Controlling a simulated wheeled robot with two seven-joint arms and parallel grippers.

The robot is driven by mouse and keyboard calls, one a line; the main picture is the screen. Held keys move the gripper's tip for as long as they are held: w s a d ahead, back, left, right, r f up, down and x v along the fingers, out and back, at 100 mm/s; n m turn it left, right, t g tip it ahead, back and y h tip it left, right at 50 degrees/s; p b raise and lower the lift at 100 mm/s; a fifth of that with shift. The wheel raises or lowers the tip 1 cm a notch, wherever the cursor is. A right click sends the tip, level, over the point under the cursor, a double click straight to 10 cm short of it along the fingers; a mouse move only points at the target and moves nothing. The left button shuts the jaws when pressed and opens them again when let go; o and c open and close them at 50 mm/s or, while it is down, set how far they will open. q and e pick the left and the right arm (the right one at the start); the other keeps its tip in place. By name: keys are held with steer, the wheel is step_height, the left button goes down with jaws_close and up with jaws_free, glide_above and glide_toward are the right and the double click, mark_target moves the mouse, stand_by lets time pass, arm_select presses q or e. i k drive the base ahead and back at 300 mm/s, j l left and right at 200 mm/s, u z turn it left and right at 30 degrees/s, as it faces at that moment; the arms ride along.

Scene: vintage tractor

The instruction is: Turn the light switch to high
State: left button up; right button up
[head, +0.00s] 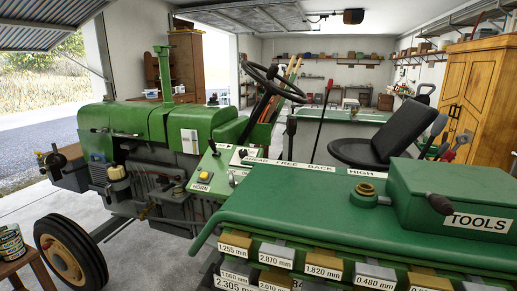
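A sloping control panel (215,172) stands on the green tractor (150,122), below the steering wheel (275,84). It carries a yellow button (204,176) above a HORN label, a small dark lever or knob (232,180) to the right of it, and a dark knob (215,149) near its top edge. Which of these is the light switch, and its setting, is too small to tell. Neither of my grippers is in view.
A green TOOLS box (455,190) sits on a green top (310,212) in the right foreground, above several labelled metal blocks. A black seat (380,140) and upright lever (322,118) stand behind. A wooden cabinet (478,95) is at right.

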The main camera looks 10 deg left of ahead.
mark_target(242, 153)
steer(key=i+j+z, duration=0.25)
steer(key=j+z, duration=0.15)
steer(key=j, duration=0.35)
steer(key=i+j+z, duration=0.15)
steer(key=j+z, duration=0.25)
steer(key=j, duration=0.4)
steer(key=j+z, duration=0.35)
steer(key=j, duration=0.45)
